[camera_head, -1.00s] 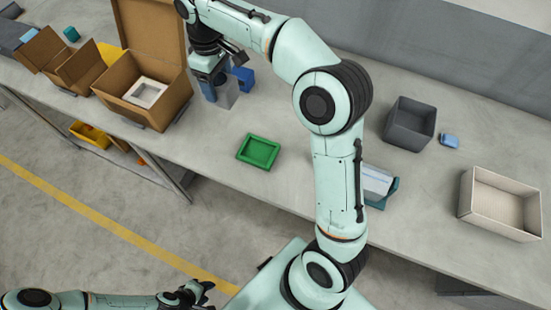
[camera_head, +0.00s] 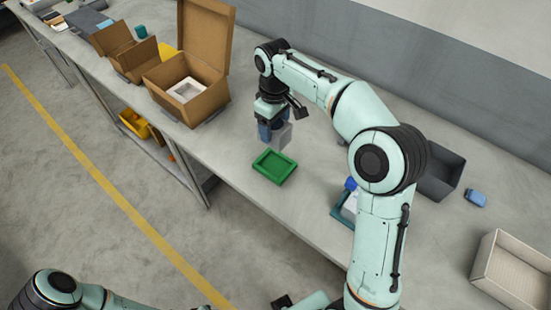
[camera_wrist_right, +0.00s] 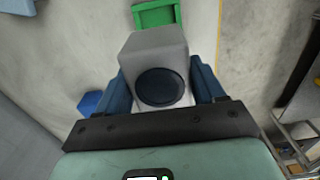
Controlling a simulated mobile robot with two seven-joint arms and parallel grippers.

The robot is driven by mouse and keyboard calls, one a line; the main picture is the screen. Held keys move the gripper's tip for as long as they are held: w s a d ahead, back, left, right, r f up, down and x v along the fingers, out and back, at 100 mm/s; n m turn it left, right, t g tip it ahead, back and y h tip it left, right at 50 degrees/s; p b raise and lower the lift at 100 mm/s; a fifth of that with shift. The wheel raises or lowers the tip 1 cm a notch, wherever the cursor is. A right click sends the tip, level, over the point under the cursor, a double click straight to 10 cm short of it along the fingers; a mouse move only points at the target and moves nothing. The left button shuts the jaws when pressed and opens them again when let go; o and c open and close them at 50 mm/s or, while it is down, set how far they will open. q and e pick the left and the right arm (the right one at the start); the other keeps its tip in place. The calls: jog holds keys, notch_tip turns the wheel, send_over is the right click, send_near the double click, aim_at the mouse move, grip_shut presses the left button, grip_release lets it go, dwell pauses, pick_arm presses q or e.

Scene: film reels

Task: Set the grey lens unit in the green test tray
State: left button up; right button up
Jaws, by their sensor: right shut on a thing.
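The grey lens unit (camera_wrist_right: 153,46) is a grey block with a round dark lens on the face toward the camera in the right wrist view. My right gripper (camera_head: 272,131) is shut on it, with its blue fingers (camera_wrist_right: 207,82) on either side. In the head view the lens unit (camera_head: 283,137) is held just behind the green test tray (camera_head: 274,166), not in it. The tray is a shallow green frame on the table and looks empty; part of it shows in the right wrist view (camera_wrist_right: 156,14). Only a sliver of my left gripper shows at the head view's bottom edge.
An open cardboard box (camera_head: 165,98) with a white insert stands left of the tray. A dark grey bin (camera_head: 440,175), a small blue item (camera_head: 475,197) and a pale box (camera_head: 512,280) are on the right. A teal stand (camera_head: 343,212) is partly behind my right arm. Bare table surrounds the tray.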

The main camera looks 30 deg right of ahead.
notch_tip(320, 180, down, 7)
jog(key=shift+r+b, duration=0.1)
jog(key=shift+b, duration=0.4)
pick_arm(q)
jog(key=shift+s+f+b, duration=0.2)
jog(key=shift+s+f, duration=0.25)
jog(key=shift+f, duration=0.2)
jog(key=shift+s+f+b, duration=0.15)
jog(key=shift+s+f, duration=0.25)
jog(key=shift+f, duration=0.2)
pick_arm(e)
jog(key=shift+f, duration=3.1)
jog(key=shift+f, duration=0.15)
jog(key=o, duration=1.3)
jog(key=shift+o, duration=1.1)
pick_arm(q)
jog(key=shift+f, duration=0.1)
